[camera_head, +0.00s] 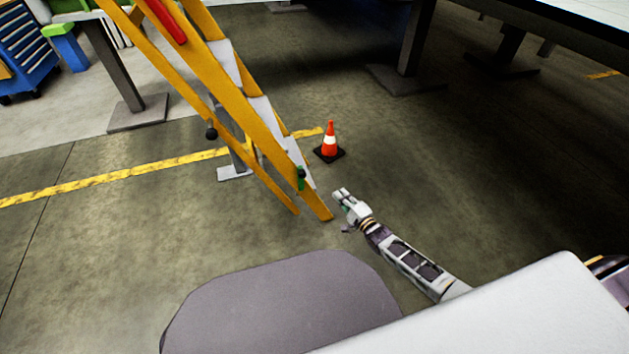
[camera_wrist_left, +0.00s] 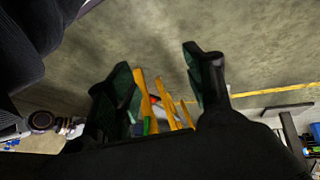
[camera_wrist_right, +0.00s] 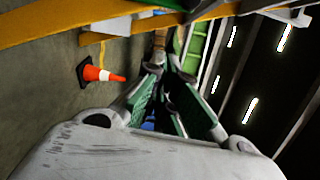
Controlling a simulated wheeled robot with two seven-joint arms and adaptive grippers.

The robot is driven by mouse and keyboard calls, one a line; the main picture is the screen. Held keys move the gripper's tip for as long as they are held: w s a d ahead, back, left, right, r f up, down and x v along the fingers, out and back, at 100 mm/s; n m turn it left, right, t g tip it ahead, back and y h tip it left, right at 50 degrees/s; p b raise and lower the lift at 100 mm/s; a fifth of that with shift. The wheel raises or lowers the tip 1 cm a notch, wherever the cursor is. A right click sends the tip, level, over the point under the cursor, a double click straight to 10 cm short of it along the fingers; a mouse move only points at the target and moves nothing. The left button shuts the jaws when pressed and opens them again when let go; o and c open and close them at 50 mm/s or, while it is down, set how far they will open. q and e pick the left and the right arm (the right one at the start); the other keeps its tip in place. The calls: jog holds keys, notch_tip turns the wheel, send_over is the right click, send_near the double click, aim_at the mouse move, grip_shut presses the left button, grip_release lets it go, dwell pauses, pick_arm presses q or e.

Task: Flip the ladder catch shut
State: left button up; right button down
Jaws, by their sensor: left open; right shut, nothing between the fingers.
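The yellow ladder (camera_head: 245,108) stands at the upper left of the head view, with pale steps. A small green handle (camera_head: 301,178) sits low on its near rail, and a dark round knob (camera_head: 211,132) sits on its other rail. I cannot tell which part is the catch or whether it is closed. My right gripper (camera_head: 339,194) is shut and empty, right of the ladder's foot and apart from it in the head view. In the right wrist view its fingers (camera_wrist_right: 163,72) point towards a yellow rail (camera_wrist_right: 60,30). My left gripper (camera_wrist_left: 157,58) is open and empty, shown only in the left wrist view.
An orange traffic cone (camera_head: 330,141) stands just right of the ladder. A red bar (camera_head: 167,20) is on the ladder's upper rail. A table leg (camera_head: 112,65) and a blue tool cabinet (camera_head: 25,50) stand at the upper left. The floor left of the ladder is clear.

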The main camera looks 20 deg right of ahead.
aim_at(302, 181)
pick_arm(q)
jog(key=shift+d+r+b, duration=0.2)
jog(key=shift+r+b, duration=0.3)
jog(key=shift+b, duration=0.4)
pick_arm(e)
jog(key=shift+w+a+r+m+t+y, duration=0.2)
jog(key=shift+w+r+m+t+y, duration=0.15)
jog(key=shift+w+r, duration=0.2)
pick_arm(q)
jog(key=shift+f, duration=0.1)
pick_arm(e)
jog(key=shift+w, duration=0.15)
pick_arm(q)
notch_tip(302, 181, down, 7)
jog(key=d+t+h+b, duration=0.1)
jog(key=b, duration=0.4)
jog(key=shift+w+r, duration=0.2)
jog(key=shift+w, duration=0.05)
pick_arm(e)
jog(key=w+a+r, duration=0.1)
jog(key=w+a, duration=0.5)
jog(key=w, duration=0.3)
jog(key=shift+a, duration=0.3)
pick_arm(q)
jog(key=shift+d, duration=0.1)
pick_arm(e)
jog(key=shift+r, duration=0.1)
